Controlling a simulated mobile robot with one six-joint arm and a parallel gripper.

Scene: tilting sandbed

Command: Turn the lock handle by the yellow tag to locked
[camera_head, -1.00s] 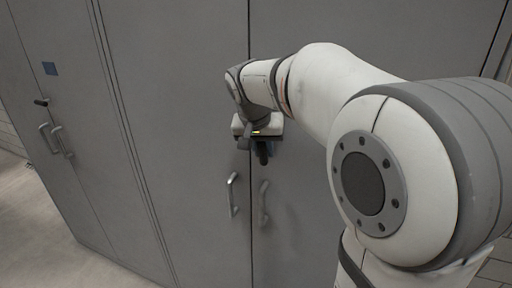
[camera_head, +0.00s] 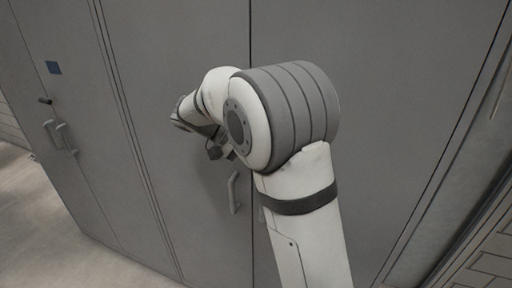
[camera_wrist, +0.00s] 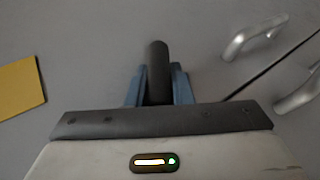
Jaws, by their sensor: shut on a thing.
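In the wrist view the dark, rod-like lock handle (camera_wrist: 157,58) stands between the two blue fingers of my gripper (camera_wrist: 158,80), which is shut on it. The handle's end shows past the fingertips; its base is hidden. The yellow tag (camera_wrist: 20,88) is on the grey door at the left of the wrist view, apart from my fingers.
Metal pull handles (camera_wrist: 255,36) are at the right of the wrist view, beside a door seam; one pull handle (camera_head: 234,193) shows below my arm. Farther left are a blue tag (camera_head: 53,68), another dark lock handle (camera_head: 45,101) and more pulls (camera_head: 64,138). Open floor is lower left.

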